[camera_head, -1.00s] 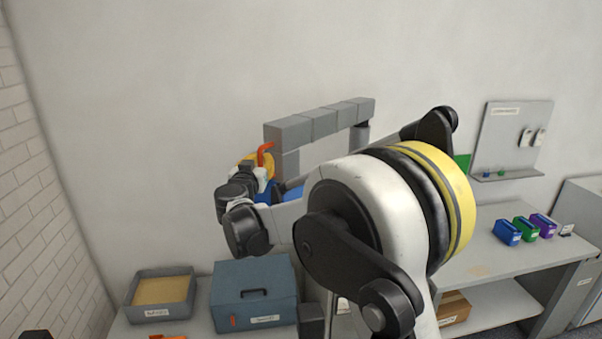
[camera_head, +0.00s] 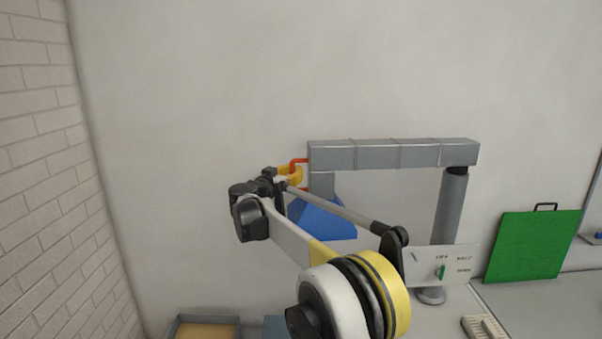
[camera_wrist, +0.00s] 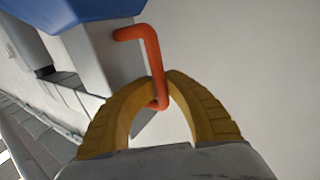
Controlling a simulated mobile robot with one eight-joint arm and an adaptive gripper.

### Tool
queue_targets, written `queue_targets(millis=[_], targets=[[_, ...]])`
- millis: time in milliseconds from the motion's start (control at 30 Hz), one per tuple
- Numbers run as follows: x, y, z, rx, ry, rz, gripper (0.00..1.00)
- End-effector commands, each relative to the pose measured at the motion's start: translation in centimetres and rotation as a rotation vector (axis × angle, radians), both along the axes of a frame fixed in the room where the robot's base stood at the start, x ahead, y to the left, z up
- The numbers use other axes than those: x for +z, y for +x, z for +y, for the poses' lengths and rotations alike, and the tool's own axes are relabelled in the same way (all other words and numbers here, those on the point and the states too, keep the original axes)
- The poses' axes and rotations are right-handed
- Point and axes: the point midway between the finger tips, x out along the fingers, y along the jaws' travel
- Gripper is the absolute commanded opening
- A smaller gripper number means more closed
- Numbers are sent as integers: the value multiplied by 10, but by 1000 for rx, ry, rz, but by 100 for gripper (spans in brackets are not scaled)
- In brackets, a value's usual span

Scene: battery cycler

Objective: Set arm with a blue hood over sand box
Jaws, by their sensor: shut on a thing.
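The arm (camera_head: 395,153) is a grey segmented beam on a grey post (camera_head: 450,207). Its blue hood (camera_head: 322,220) hangs below the beam's left end. An orange-red handle (camera_head: 299,161) sticks out from that end. My gripper (camera_head: 291,174) has yellow fingers and is shut on this handle, which also shows between the fingers in the wrist view (camera_wrist: 151,52). The blue hood (camera_wrist: 70,8) is at the top left there. The sand box (camera_head: 207,324) is a grey open tray with tan sand at the bottom left. The hood is above and to the right of it, not over it.
A white panel with a green switch (camera_head: 441,266) stands by the post's foot. A green board (camera_head: 532,246) leans at the right. A light keypad-like object (camera_head: 484,327) lies on the bench. A brick wall (camera_head: 45,180) bounds the left side.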

Motion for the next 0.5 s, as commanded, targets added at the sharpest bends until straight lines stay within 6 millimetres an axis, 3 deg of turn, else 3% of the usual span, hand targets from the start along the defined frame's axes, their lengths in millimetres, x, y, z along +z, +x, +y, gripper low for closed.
queue_targets(millis=[500], targets=[[0,2,9,15,0,0,0]])
